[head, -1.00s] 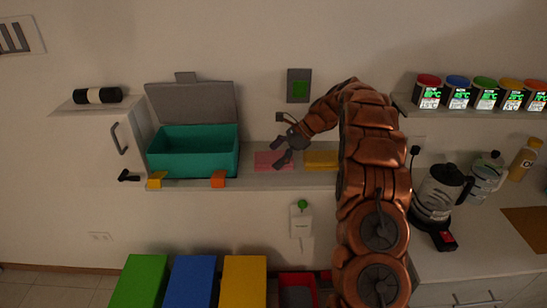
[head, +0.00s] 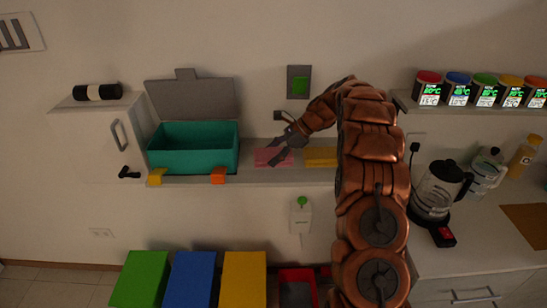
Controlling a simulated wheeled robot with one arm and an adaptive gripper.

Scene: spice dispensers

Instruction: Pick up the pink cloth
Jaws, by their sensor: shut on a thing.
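The pink cloth (head: 265,157) lies on the narrow wall shelf, between the teal box and a yellow cloth. My gripper (head: 276,153) reaches down to it from the upper right, and its fingers are shut on the pink cloth. The fingers cover part of the cloth's right side. The cloth still appears to be at shelf level.
The open teal box (head: 193,160) with a grey lid stands left of the cloth. The yellow cloth (head: 321,157) lies close on the right. A green wall button (head: 299,86) is above.

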